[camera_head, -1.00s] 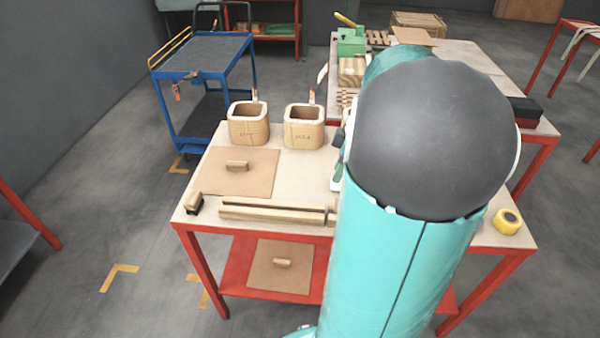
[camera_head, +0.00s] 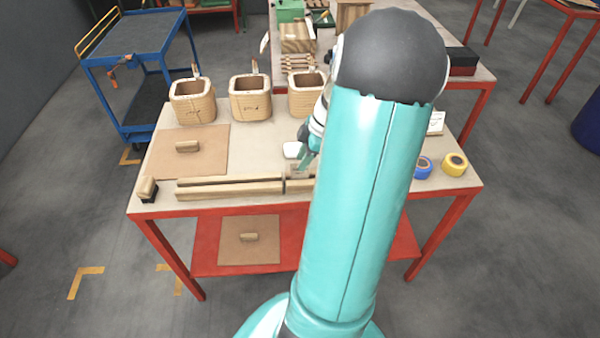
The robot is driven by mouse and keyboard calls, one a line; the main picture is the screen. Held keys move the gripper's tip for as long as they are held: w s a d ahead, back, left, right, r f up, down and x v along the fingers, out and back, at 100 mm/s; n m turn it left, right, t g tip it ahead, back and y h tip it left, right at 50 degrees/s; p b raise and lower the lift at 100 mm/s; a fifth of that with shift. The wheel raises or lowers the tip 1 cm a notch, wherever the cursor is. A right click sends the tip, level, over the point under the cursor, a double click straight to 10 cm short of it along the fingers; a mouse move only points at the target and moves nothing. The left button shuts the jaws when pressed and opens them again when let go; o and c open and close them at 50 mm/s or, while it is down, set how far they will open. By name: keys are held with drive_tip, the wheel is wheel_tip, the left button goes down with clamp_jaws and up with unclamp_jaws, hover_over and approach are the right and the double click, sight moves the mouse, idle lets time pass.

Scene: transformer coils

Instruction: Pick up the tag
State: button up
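A small white card with faint marks, possibly the tag (camera_head: 437,122), shows just right of my arm on the red-framed table (camera_head: 400,205). My arm may hide part of it. My gripper (camera_head: 303,161) is low over the middle of the table, left of my arm and just above the wooden bars. The card is well to its right, apart from it. A small white piece (camera_head: 292,150) shows beside the gripper; I cannot tell whether it belongs to it. The fingers are small and partly hidden behind my arm, so their opening is unclear.
Several wound coils (camera_head: 193,102) stand along the table's back. A brown board (camera_head: 180,160) lies left, wooden bars (camera_head: 230,188) at the front. Blue tape (camera_head: 423,167) and yellow tape (camera_head: 454,164) lie right. A blue cart (camera_head: 135,70) stands behind left.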

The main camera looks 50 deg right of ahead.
sight(300, 173)
drive_tip(key=x, duration=0.4)
drive_tip(key=shift+w+a+f, duration=0.1)
drive_tip(key=shift+f, duration=0.15)
clamp_jaws()
drive_tip(key=shift+r, duration=0.1)
